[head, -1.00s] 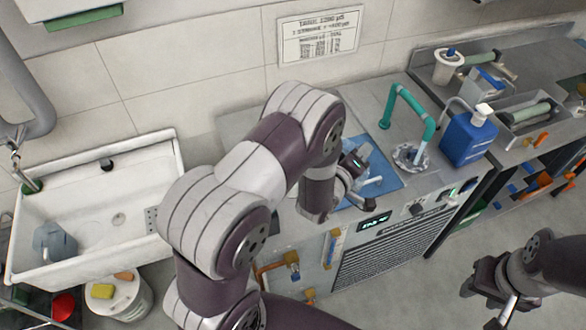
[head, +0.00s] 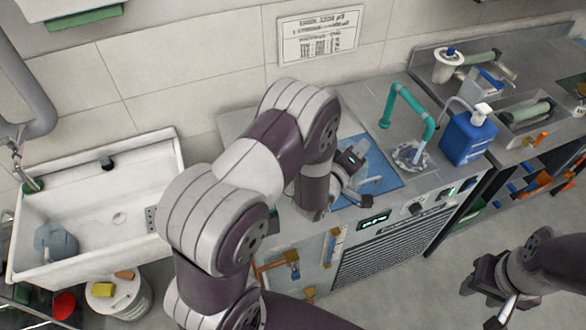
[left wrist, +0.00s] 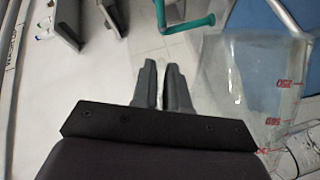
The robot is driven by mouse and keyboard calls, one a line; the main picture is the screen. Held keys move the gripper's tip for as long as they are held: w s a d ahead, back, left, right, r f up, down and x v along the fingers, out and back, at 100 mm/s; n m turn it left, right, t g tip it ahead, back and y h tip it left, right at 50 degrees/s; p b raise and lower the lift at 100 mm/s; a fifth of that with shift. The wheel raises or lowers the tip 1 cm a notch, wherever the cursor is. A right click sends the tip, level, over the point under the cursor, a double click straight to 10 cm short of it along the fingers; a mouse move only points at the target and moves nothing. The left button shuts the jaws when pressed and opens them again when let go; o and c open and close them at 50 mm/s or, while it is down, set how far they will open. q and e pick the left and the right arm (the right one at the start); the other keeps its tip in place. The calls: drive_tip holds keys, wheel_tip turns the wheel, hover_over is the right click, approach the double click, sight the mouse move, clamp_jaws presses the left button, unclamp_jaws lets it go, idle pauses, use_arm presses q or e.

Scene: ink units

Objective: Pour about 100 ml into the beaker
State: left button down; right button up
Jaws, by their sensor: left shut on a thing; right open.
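My left gripper (head: 352,182) is over the front edge of the blue mat (head: 382,172) on the counter; my own arm hides part of this area. In the left wrist view its fingers (left wrist: 162,82) are close together. A clear graduated vessel (left wrist: 245,85) with red marks stands right beside them and looks held; the exact grip point is hidden. I cannot tell its liquid level. A teal tap (head: 408,100) arches over a round drain (head: 405,157), where something clear shows, too small to tell. My right gripper (head: 490,288) is open and empty, low at the right.
A white sink (head: 95,210) at left holds a bluish clear jug (head: 52,242). A blue bottle (head: 468,138) with a white cap stands right of the tap. A white bucket (head: 125,298) with sponges is below the sink. Racks and handles fill the right bench.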

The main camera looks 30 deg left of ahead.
sight(348, 143)
use_arm(q)
drive_tip(key=shift+a+r, duration=0.1)
drive_tip(key=shift+a, duration=0.1)
drive_tip(key=shift+s+a+r, duration=0.1)
drive_tip(key=shift+a+r, duration=0.1)
drive_tip(key=shift+a, duration=0.05)
drive_tip(key=shift+s+a+r+n+t, duration=0.1)
drive_tip(key=shift+a+r+n+t, duration=0.15)
drive_tip(key=shift+a, duration=0.25)
drive_tip(key=shift+s+a+r+n+t, duration=0.1)
drive_tip(key=shift+a+r+n+t, duration=0.05)
drive_tip(key=shift+a+r+n, duration=0.3)
drive_tip(key=shift+f, duration=0.1)
drive_tip(key=shift+m+g, duration=0.3)
drive_tip(key=shift+m, duration=0.5)
drive_tip(key=d, duration=0.1)
drive_tip(key=d+f, duration=0.2)
drive_tip(key=shift+w+d, duration=0.2)
drive_tip(key=shift+w, duration=0.05)
drive_tip(key=shift+w+d+f+m+g+y+b, duration=0.2)
drive_tip(key=shift+d+f+m+b, duration=0.2)
drive_tip(key=shift+f, duration=0.2)
drive_tip(key=shift+w+d+f+m+g+y+b, duration=0.15)
drive_tip(key=shift+d+f+m+b, duration=0.15)
drive_tip(key=shift+d+f+b, duration=0.25)
drive_tip(key=shift+d+f+m+y, duration=0.25)
drive_tip(key=shift+f+m, duration=0.05)
drive_tip(key=shift+m, duration=0.2)
